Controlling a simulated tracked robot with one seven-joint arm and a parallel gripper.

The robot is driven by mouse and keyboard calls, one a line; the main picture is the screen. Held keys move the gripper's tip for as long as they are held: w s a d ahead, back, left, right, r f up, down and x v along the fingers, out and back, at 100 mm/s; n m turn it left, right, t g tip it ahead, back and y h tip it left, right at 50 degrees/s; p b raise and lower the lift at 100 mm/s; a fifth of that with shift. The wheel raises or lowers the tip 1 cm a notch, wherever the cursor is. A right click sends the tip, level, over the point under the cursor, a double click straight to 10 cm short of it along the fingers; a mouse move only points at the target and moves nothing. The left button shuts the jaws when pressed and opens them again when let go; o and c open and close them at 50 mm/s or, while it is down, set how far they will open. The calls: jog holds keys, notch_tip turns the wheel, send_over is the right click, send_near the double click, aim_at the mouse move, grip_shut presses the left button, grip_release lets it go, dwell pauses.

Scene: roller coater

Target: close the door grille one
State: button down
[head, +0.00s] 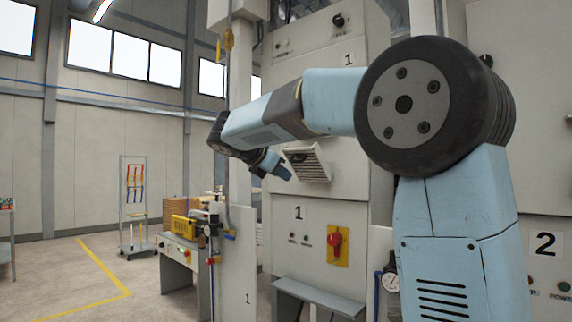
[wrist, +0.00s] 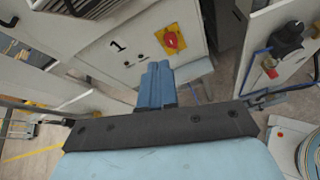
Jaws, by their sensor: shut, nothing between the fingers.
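The door grille one (head: 308,163) is a pale slatted vent on the front of the cabinet marked 1, above the lower panel (head: 270,230). It looks tilted out from the cabinet face. In the wrist view a slatted part of it (wrist: 92,8) shows at the top left edge. My gripper (head: 284,172) is at the left side of the grille in the head view. Its blue fingers are together and empty in the wrist view (wrist: 157,84). I cannot tell whether they touch the grille.
The lower panel carries a red rotary switch on a yellow plate (head: 337,245). A grey ledge (head: 318,297) juts out below. A bench with a yellow device (head: 184,227) and a wheeled rack (head: 134,210) stand left. Open floor lies at the left front.

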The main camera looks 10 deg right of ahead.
jog(key=w+a+r+n+t+h, duration=0.1)
jog(key=w+a+r+n+h, duration=0.1)
jog(key=w+a+r+n, duration=0.3)
jog(key=w+d+f+m, duration=0.1)
jog(key=w+d+f, duration=0.1)
jog(key=w+d, duration=0.6)
jog(key=shift+d+m, duration=0.3)
jog(key=shift+d, duration=0.65)
jog(key=shift+w, duration=0.1)
jog(key=shift+w+d+r+y, duration=0.1)
jog(key=shift+w+r+y, duration=0.05)
jog(key=shift+r+y, duration=0.2)
